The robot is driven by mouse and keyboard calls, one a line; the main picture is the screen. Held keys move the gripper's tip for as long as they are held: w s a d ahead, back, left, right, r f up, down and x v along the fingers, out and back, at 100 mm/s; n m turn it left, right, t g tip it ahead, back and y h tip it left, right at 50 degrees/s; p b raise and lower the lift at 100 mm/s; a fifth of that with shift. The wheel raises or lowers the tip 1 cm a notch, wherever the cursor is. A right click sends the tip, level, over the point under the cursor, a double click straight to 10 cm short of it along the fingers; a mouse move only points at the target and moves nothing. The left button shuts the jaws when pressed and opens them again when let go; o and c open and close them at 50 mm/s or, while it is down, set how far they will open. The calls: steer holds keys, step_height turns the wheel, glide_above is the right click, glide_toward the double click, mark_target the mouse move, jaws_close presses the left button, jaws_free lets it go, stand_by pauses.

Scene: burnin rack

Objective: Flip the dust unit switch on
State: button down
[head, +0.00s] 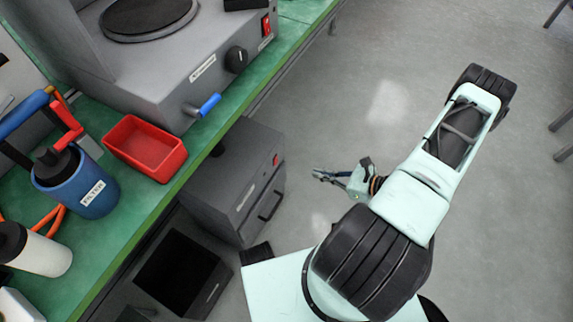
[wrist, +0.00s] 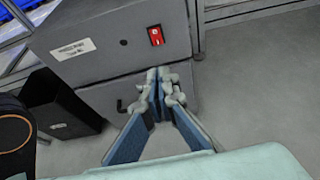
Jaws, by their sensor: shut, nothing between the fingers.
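The dust unit appears to be the grey floor-standing box (head: 235,180) under the bench edge; its label is too small to read surely. It fills the upper wrist view (wrist: 105,45), with a white label at left. Its red rocker switch (wrist: 156,36) is on the front face; in the head view it is a small red spot (head: 276,160). My gripper (head: 318,174) is shut and empty, out in front of the box. In the wrist view the closed fingertips (wrist: 160,74) show below the switch, with no visible contact. Which way the rocker is set is unclear.
The green bench (head: 140,205) carries a grey machine with its own red switch (head: 266,25), knob and blue-handled lever (head: 204,106). A red tray (head: 146,149) and a blue filter canister (head: 75,182) stand near its edge. A black bin (head: 182,275) is beside the box. Floor to the right is clear.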

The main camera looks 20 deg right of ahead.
steer(key=b, duration=0.3)
glide_toward(277, 160)
steer(key=w+a+f, duration=0.3)
steer(key=f, duration=0.1)
steer(key=shift+w+a, duration=0.45)
steer(key=shift+a, duration=0.2)
steer(key=shift+w+a+f, duration=0.2)
steer(key=shift+f, duration=0.05)
steer(key=shift+r, duration=0.15)
steer(key=shift+r+p, duration=0.4)
steer(key=shift+r, duration=0.35)
